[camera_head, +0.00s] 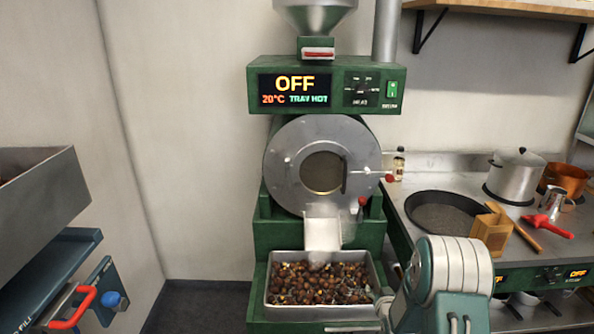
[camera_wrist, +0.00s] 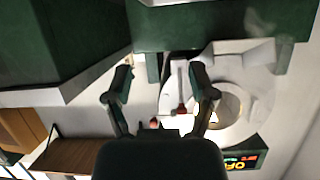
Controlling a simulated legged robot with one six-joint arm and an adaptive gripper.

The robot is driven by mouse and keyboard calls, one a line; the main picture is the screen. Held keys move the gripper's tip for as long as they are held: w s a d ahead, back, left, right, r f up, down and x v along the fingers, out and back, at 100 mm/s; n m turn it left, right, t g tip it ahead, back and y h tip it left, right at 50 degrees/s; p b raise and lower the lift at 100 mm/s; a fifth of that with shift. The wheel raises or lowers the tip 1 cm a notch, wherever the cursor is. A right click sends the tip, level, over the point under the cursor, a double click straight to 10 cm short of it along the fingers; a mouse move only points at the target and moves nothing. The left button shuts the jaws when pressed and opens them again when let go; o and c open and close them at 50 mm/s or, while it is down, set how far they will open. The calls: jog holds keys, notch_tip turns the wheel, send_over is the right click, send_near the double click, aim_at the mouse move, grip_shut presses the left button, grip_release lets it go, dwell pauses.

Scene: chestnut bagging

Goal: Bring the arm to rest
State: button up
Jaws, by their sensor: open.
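My arm (camera_head: 445,285) rises at the lower right of the head view, in front of the roaster and beside the tray's right end. Its fingers cannot be made out there. In the wrist view my gripper (camera_wrist: 160,82) has its two dark fingers spread apart, with nothing held between them. A lever with a dark red knob (camera_wrist: 181,108) shows between the fingers in that upside-down view. I cannot tell how far off it is, but the fingers are not closed on it.
The green roaster (camera_head: 325,85) reads OFF, 20°C, TRAY HOT. Its tray (camera_head: 322,301) of chestnuts lies below the chute (camera_head: 322,232). A counter (camera_head: 440,170) with a pan (camera_head: 445,212) and pots is at right. A metal bin (camera_head: 40,210) stands at left.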

jog(key=s+a+r+g, duration=0.2)
jog(key=s+r, duration=0.4)
jog(key=r, duration=0.5)
jog(key=s+a+r+g, duration=0.2)
jog(key=s+r, duration=0.4)
jog(key=r, duration=0.5)
jog(key=s+a+r+g, duration=0.1)
jog(key=s+r, duration=0.1)
jog(key=s, duration=0.7)
jog(key=s+a+r+g, duration=0.1)
jog(key=s+a+r, duration=0.1)
jog(key=s, duration=0.6)
jog(key=s+a+r+n+g, duration=0.1)
jog(key=s+a+r+g, duration=0.1)
jog(key=s, duration=0.7)
jog(key=shift+v, duration=0.75)
